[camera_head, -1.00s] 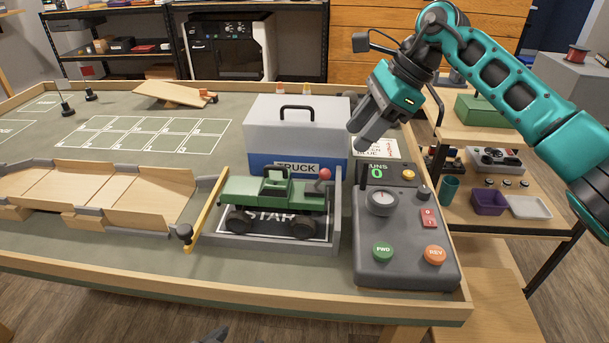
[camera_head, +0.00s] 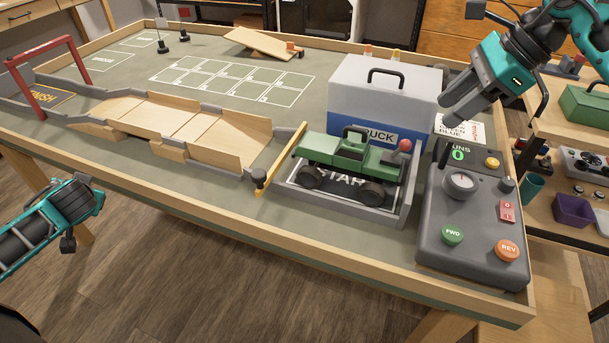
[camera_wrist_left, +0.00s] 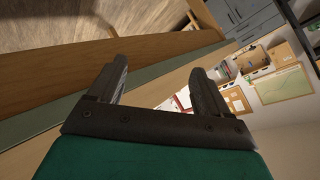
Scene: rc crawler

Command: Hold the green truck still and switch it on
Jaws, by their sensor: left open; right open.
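The green truck (camera_head: 350,161) stands upright on the START pad inside a grey-walled bay on the table. A red ball-topped knob (camera_head: 405,146) shows at the right end of the truck. My right gripper (camera_head: 448,116) is above and right of the truck, over the back of the control box, with nothing seen in it. My left arm (camera_head: 60,215) comes in low at the left edge, off the table's front; its fingers do not show there. In the left wrist view my left gripper (camera_wrist_left: 160,82) is open and empty, its two fingers apart.
The grey control box (camera_head: 430,230) has FWD and REV buttons, a dial and a red switch (camera_head: 507,211). A grey and blue TRUCK case (camera_head: 390,95) stands behind the truck. A yellow bar (camera_head: 280,160) and wooden track (camera_head: 180,122) lie left. A red FINISH arch (camera_head: 48,62) stands farther left.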

